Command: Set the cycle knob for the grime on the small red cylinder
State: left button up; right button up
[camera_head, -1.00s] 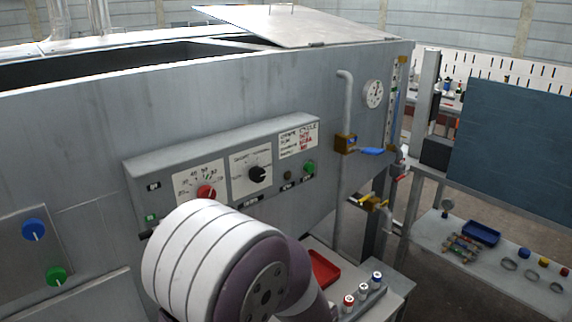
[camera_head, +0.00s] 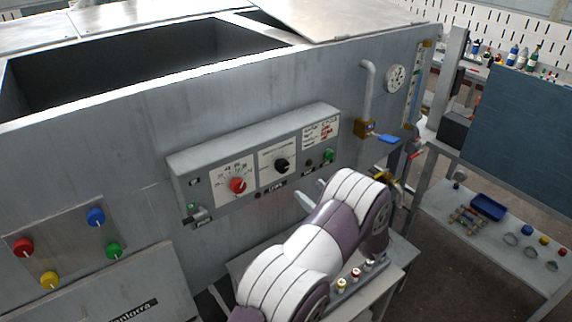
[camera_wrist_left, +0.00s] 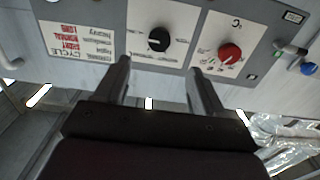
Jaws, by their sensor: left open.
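The control panel (camera_head: 252,150) on the washer's front has a black knob (camera_head: 281,165) on a white dial plate and a red knob (camera_head: 237,186) on the plate to its left. A card (camera_head: 320,133) with CYCLE lettering is right of the black knob. My left gripper (camera_head: 312,194) is open and empty, just below the panel. In the left wrist view, upside down, its fingers point at the panel, apart from the black knob (camera_wrist_left: 159,39) and red knob (camera_wrist_left: 230,53). I cannot make out a small red cylinder. My right gripper is out of view.
Small capped jars (camera_head: 354,274) stand on the bench below my left arm. A blue-handled valve (camera_head: 386,138) and pipe are right of the panel. Coloured knobs (camera_head: 95,217) are at the left. A shelf (camera_head: 535,272) with a blue tray (camera_head: 488,207) is at the right.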

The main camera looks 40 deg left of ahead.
aim_at(285, 169)
pick_arm(q)
jog(key=p+x, duration=0.5)
jog(key=x, duration=0.6)
jog(key=shift+a+r+p, duration=0.1)
jog(key=shift+r+p, duration=0.05)
jog(key=shift+p, duration=0.2)
jog(key=shift+w+a, duration=0.2)
jog(key=shift+a, duration=0.25)
jog(key=c, duration=1.1)
